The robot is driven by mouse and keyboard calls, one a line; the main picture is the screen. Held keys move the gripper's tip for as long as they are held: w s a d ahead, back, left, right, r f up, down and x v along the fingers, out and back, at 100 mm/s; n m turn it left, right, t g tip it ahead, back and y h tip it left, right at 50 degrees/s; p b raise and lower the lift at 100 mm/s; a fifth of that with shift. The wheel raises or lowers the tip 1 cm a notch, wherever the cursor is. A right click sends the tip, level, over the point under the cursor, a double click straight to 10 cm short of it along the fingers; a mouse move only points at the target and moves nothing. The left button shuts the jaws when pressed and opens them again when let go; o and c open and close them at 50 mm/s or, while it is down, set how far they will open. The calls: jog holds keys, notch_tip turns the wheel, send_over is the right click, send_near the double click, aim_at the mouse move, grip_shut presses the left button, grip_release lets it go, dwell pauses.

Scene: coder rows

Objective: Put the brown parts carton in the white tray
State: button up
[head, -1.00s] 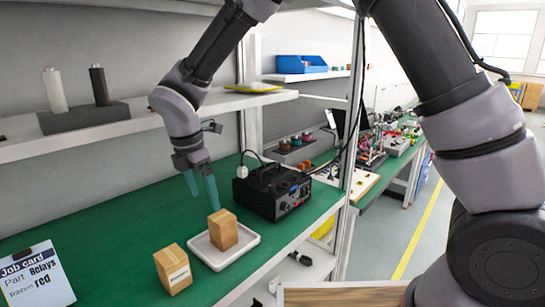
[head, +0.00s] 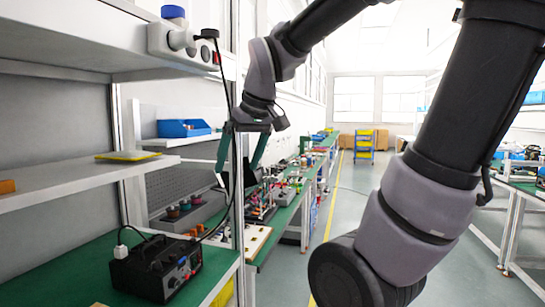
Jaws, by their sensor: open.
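My gripper (head: 238,168) has two teal fingers spread apart with nothing between them. It hangs in the air in front of the shelf post, above the bench and away from the black power unit. A sliver of brown (head: 98,304) shows at the bottom edge of the head view; it looks like the top of a carton, but too little shows to tell which. The white tray and the rest of the cartons are out of view now.
The black power unit (head: 157,268) stands on the green bench (head: 50,278), with a cable rising past the shelf post. A shelf (head: 85,181) with a yellow item (head: 128,156) overhangs the bench. A blue bin (head: 184,128) sits behind. The aisle floor at right is open.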

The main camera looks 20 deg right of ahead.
jog(key=s+d+r+m+t, duration=0.1)
jog(key=s+d+m+t, duration=0.1)
jog(key=s+d+m, duration=0.3)
jog(key=shift+s+d+r+m, duration=0.15)
jog(key=shift+d+m, duration=0.3)
jog(key=shift+m, duration=0.55)
